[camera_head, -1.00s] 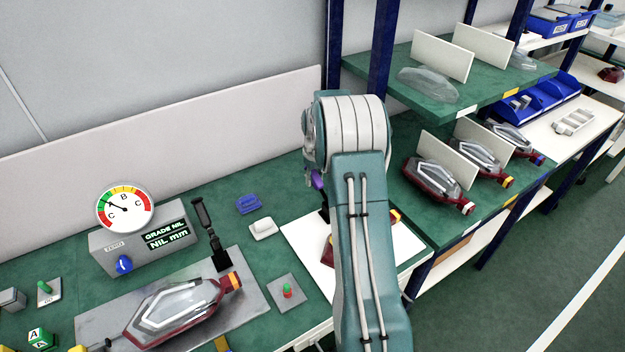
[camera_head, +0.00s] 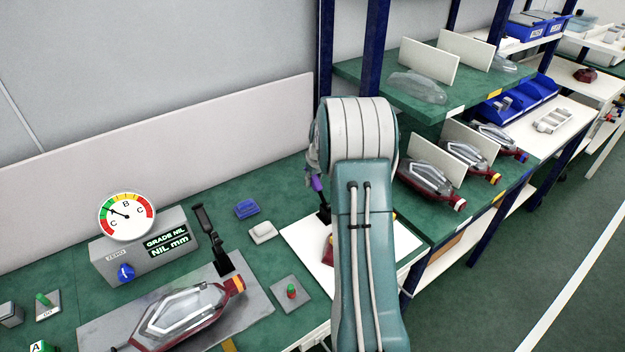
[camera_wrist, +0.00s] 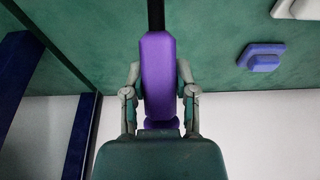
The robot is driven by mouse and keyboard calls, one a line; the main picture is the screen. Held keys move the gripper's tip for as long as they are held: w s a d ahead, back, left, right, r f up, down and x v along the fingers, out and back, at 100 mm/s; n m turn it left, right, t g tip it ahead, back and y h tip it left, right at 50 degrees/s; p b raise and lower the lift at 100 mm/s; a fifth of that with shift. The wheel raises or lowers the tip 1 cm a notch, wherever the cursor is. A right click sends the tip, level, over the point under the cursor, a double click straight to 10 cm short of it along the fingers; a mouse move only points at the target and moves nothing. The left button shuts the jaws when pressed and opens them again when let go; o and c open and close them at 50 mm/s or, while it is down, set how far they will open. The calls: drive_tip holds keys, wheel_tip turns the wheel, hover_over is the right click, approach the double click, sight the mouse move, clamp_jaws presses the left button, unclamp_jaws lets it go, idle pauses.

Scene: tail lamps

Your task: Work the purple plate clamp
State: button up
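The purple plate clamp's handle (camera_wrist: 158,75) stands between the two fingers of my gripper (camera_wrist: 159,72) in the wrist view. The fingertips lie close against both sides of the handle, and my gripper looks shut on it. A dark lever (camera_wrist: 156,14) runs on from the handle to the top of that view. In the head view the purple handle (camera_head: 317,184) shows just left of my arm, raised above its dark base (camera_head: 324,215). My arm hides most of my gripper and part of the white plate (camera_head: 303,252) there.
A tail lamp (camera_head: 180,315) lies on a grey plate beside another black clamp (camera_head: 215,240). Shelves with lamps (camera_head: 430,178) stand on the right.

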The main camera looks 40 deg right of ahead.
drive_tip(key=o, duration=0.3)
drive_tip(key=v, duration=1.1)
drive_tip(key=shift+s+d+r, duration=0.1)
drive_tip(key=shift+s+r, duration=0.05)
drive_tip(key=shift+r, duration=0.25)
